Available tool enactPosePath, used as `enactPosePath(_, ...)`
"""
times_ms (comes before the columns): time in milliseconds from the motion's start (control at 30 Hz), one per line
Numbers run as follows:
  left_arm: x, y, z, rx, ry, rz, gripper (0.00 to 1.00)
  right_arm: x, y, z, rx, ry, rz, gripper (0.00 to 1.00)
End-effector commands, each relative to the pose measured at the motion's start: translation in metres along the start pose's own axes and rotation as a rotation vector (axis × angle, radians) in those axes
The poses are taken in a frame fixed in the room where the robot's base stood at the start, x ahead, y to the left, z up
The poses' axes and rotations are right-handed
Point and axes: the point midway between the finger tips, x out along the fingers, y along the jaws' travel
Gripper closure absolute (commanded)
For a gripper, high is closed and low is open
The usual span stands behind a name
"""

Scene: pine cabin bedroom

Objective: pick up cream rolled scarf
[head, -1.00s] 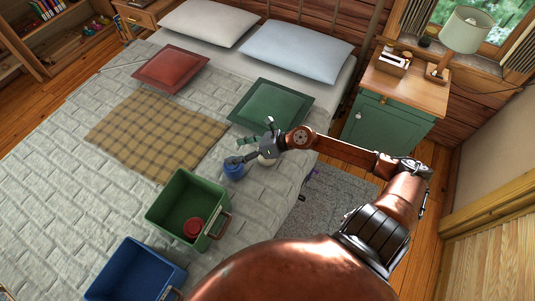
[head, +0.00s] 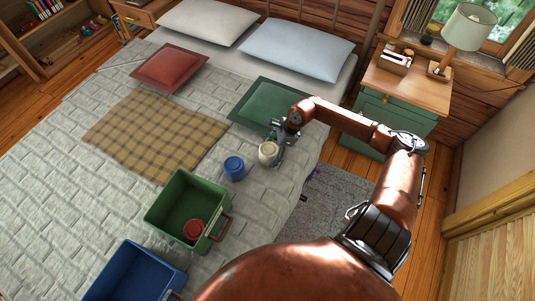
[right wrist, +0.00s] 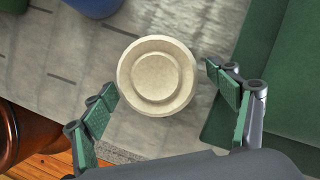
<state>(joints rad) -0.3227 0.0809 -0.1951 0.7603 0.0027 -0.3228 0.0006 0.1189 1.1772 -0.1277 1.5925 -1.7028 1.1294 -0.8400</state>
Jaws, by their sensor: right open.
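The cream rolled scarf (head: 267,152) stands on the bed's quilt near its right edge, beside a blue roll. In the right wrist view the cream scarf (right wrist: 157,76) shows its round end, slightly beyond and between the fingertips. My right gripper (head: 277,142) is right at the scarf in the head view. In the right wrist view the right gripper (right wrist: 162,92) has its green-padded fingers spread wide, with gaps on both sides of the scarf. My left gripper is not in view.
The blue roll (head: 234,168) stands just left of the scarf. A green bin (head: 162,209) with a red roll (head: 193,229) inside and a blue bin (head: 128,262) are on the bed. A green cushion (head: 262,100) lies close behind the gripper.

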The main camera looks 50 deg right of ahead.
Motion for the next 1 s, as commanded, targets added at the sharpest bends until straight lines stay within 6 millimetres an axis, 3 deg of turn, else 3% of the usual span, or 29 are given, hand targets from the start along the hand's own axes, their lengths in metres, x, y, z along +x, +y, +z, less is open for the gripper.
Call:
enactPosePath(133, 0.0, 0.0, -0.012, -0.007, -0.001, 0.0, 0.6, 0.019, 0.0, 0.0, 0.001, -0.002, 0.001, 0.19)
enactPosePath(433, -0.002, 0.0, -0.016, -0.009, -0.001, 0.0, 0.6, 0.022, 0.0, 0.001, 0.0, -0.001, 0.0, 0.19)
enactPosePath(1000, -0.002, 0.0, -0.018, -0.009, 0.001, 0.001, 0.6, 0.022, 0.0, 0.001, 0.0, -0.002, 0.0, 0.58)
